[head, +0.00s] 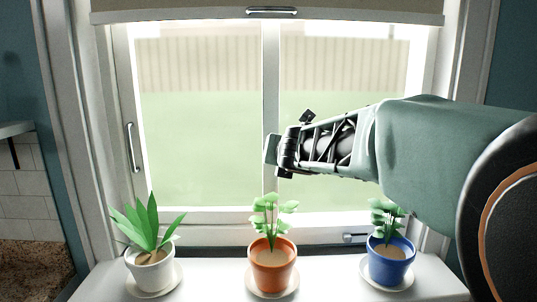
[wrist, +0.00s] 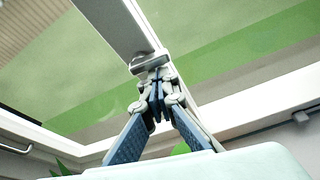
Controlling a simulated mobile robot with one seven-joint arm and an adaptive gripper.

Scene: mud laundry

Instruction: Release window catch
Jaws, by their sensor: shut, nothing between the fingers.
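My gripper (head: 279,152) is shut and empty, held at the window's centre upright (head: 270,85). In the wrist view, my gripper (wrist: 156,88) has its fingertips together close to a small grey metal fitting (wrist: 149,62) on that upright, which looks like the catch. I cannot tell whether they touch it. In the head view, my gripper largely hides that spot. Another small metal fitting (head: 355,237) sits on the bottom rail at the right. The window (head: 200,215) looks closed.
Three potted plants stand on the white sill (head: 210,285): a white pot (head: 152,272), an orange pot (head: 272,270) below my gripper, and a blue pot (head: 390,262) below my arm. A vertical pull handle (head: 133,147) is at left. A rolled-up blind (head: 200,14) hangs above.

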